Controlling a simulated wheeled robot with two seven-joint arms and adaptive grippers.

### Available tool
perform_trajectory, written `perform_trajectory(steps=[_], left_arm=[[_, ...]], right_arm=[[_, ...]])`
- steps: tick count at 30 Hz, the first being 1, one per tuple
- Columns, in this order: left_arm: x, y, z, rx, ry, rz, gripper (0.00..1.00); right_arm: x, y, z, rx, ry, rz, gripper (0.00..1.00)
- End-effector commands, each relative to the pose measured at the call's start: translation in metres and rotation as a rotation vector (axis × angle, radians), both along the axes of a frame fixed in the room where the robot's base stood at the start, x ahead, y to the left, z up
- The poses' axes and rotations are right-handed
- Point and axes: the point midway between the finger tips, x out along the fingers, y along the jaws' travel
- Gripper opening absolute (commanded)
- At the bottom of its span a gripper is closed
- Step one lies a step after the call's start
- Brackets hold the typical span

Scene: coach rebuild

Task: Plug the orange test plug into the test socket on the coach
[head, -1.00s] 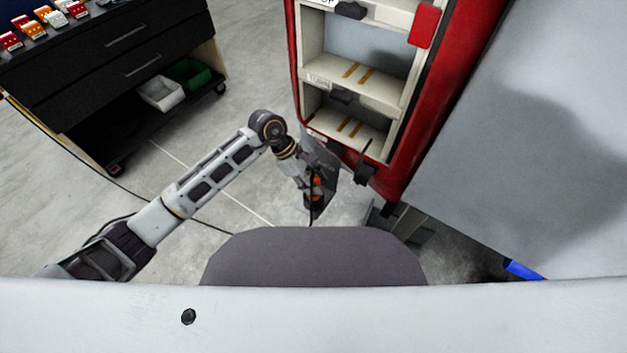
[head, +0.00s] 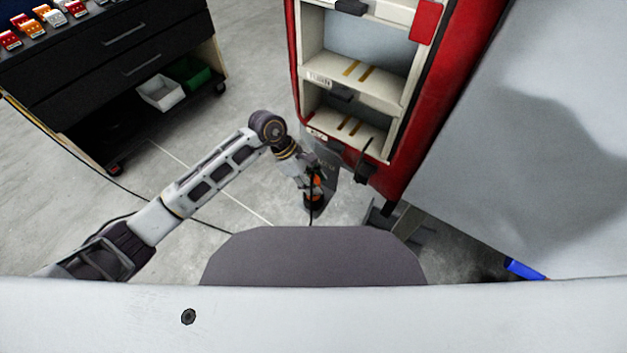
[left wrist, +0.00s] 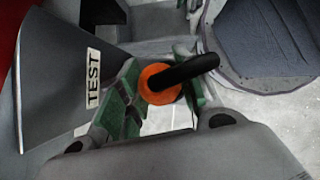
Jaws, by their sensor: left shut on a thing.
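My left gripper (head: 312,190) is low in the middle of the head view, beside the lower corner of the red coach (head: 425,150). In the left wrist view its green fingers (left wrist: 160,95) are shut on the orange test plug (left wrist: 158,84), with a black cable curving from it. The plug also shows as a small orange patch in the head view (head: 316,181). A grey panel with a white TEST label (left wrist: 93,78) stands just left of the fingers. I cannot make out the socket opening, nor whether the plug touches anything. My right gripper is not in view.
The coach's open cream shelves (head: 350,75) rise above the gripper. A black workbench (head: 120,60) with a white bin (head: 160,93) and a green bin (head: 195,75) stands at the far left. Grey floor lies clear between bench and coach.

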Motion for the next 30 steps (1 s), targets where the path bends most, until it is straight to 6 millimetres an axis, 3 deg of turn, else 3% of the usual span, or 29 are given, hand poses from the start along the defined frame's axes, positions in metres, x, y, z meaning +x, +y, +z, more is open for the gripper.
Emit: perform_trajectory(steps=[30], left_arm=[[0.0002,-0.0002,-0.009,0.0,0.0,0.0,0.04]], right_arm=[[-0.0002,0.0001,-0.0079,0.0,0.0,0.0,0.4]])
